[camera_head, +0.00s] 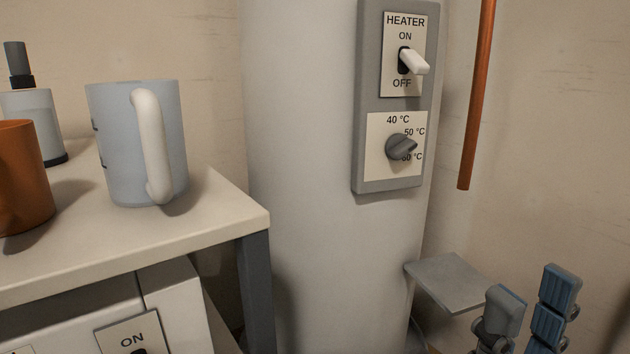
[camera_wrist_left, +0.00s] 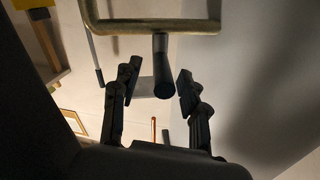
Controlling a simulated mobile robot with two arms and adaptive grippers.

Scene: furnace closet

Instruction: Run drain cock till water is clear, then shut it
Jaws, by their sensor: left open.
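The tall pale heater tank (camera_head: 310,180) stands mid-picture in the head view. Its grey panel (camera_head: 372,100) bears a white HEATER switch (camera_head: 414,61) and a dark dial (camera_head: 401,147). I cannot tell whether this is the drain cock. No water is seen.
A pale table (camera_head: 215,215) at left holds a grey-blue mug (camera_head: 115,150), an orange mug (camera_head: 22,175) and a grey container (camera_head: 32,115). A white unit (camera_head: 180,305) is under it. A copper pipe (camera_head: 477,100) hangs right of the tank.

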